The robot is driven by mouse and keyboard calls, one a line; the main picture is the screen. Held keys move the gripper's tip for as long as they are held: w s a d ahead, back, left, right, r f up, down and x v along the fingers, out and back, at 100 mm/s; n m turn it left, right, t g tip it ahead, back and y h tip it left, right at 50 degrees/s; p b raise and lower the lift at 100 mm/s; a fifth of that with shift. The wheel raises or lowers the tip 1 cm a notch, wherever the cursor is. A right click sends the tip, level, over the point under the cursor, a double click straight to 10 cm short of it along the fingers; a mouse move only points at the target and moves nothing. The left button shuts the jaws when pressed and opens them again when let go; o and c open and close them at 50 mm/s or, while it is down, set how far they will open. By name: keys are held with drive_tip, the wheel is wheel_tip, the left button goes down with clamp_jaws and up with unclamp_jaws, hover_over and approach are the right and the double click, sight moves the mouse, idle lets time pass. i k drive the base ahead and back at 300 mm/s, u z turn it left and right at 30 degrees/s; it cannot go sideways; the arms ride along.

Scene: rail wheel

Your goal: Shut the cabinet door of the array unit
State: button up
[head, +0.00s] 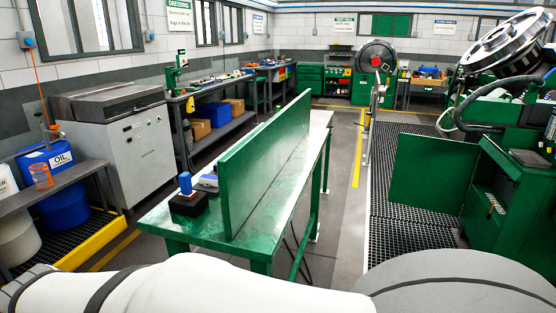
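A flat green door panel (433,184) stands swung open at the right, over the dark floor grating. Its right edge meets a green cabinet (510,190) below a large machine. The cabinet's front beside the door is open and shows small pale items inside. I take this to be the array unit, but no readable label confirms it. My gripper is not in view. Only white and grey parts of my own body show along the bottom edge.
A green workbench (165,217) with an upright green panel (262,160) stands in the middle, holding a blue-topped device (187,190). A grey aisle (343,205) and dark grating (405,236) lie between it and the cabinet. A metal wheel (508,42) is tilted above the machine.

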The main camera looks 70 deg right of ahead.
sight(430, 173)
drive_tip(key=z, duration=0.5)
drive_tip(key=i, duration=4.05)
drive_tip(key=z, duration=2.6)
drive_tip(key=i, duration=1.8)
